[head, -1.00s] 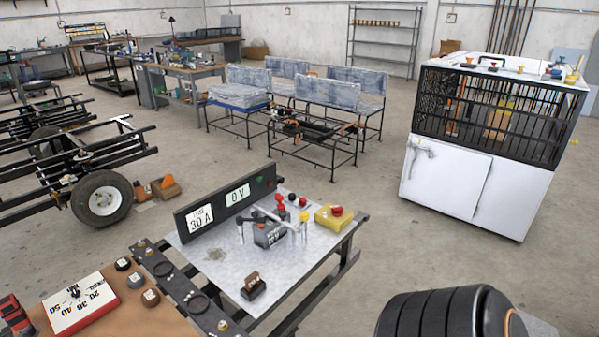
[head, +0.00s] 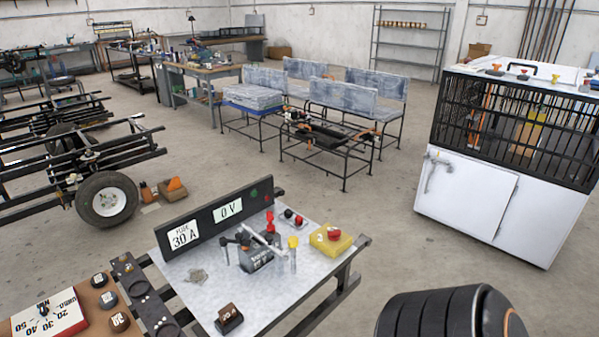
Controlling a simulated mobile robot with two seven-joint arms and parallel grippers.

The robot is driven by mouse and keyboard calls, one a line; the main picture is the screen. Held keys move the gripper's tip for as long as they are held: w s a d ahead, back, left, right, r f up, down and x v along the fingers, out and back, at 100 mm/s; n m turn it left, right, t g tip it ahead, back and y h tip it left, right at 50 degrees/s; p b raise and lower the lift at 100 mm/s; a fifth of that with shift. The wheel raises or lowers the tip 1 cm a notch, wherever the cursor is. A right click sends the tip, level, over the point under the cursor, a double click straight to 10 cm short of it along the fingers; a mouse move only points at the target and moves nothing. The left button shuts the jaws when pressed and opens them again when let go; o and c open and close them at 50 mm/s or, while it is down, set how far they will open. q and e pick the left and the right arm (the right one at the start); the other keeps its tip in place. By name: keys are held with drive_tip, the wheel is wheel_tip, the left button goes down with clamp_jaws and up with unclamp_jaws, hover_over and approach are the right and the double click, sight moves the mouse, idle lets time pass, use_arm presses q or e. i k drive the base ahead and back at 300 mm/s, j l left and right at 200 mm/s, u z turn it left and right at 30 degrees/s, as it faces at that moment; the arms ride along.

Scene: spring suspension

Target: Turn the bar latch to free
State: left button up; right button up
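A small silver metal fitting with a short crossbar and a hanging arm (head: 432,168) is on the upper left of the front of a white cabinet (head: 460,200). It looks like the bar latch, but it is small and I cannot tell its exact turn. The cabinet door beside it looks closed. A black barred cage (head: 555,150) sits on top of the cabinet. Neither of my grippers shows in the head view, and nothing is seen touching the latch.
A metal-topped trolley (head: 262,310) with a 30 A panel (head: 185,235) and a yellow box (head: 330,238) stands in front. A brown bench (head: 85,325) is at the lower left. A wheel (head: 107,200) is farther left. Open floor (head: 390,230) lies between trolley and cabinet.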

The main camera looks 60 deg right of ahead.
sight(293, 241)
drive_tip(key=l, duration=0.55)
drive_tip(key=k+l, duration=0.15)
drive_tip(key=l, duration=1)
drive_tip(key=k+u, duration=0.05)
